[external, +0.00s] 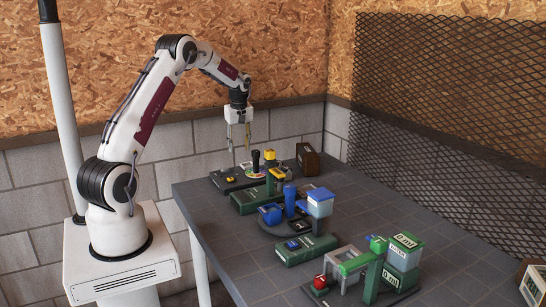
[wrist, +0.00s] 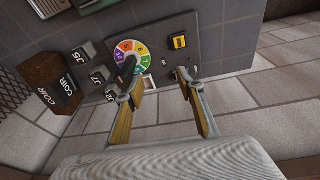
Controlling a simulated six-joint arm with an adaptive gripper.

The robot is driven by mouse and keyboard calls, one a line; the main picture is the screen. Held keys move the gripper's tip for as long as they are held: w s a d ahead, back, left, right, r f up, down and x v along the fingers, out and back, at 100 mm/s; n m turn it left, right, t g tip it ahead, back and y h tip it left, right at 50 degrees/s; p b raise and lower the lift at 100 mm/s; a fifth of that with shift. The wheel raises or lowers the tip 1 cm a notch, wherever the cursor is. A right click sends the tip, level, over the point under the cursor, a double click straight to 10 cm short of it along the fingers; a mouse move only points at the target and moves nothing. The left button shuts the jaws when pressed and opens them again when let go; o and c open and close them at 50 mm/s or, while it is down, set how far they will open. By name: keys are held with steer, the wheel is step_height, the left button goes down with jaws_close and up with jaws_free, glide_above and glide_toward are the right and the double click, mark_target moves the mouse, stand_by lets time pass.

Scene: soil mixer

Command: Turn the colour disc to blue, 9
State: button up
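The colour disc (wrist: 124,47) is a round wheel of numbered coloured wedges on a dark panel in the wrist view. A black upright handle (wrist: 127,67) stands at its lower part and hides some wedges. I cannot tell which wedge is selected.
A yellow button (wrist: 179,41) sits on the panel. Green, blue and red apparatus (external: 320,203) fills the nearer table.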

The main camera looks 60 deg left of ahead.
steer(key=a+m+t, duration=0.1)
steer(key=a+m, duration=0.1)
steer(key=m, duration=0.1)
steer(key=m+t+h, duration=0.2)
steer(key=m+t, duration=0.1)
steer(key=m, duration=1.1)
glide_toward(255, 151)
steer(key=shift+w+f, duration=0.3)
steer(key=shift+f, duration=0.3)
steer(key=shift+f, duration=0.2)
steer(key=shift+x, duration=3.7)
jaws_close()
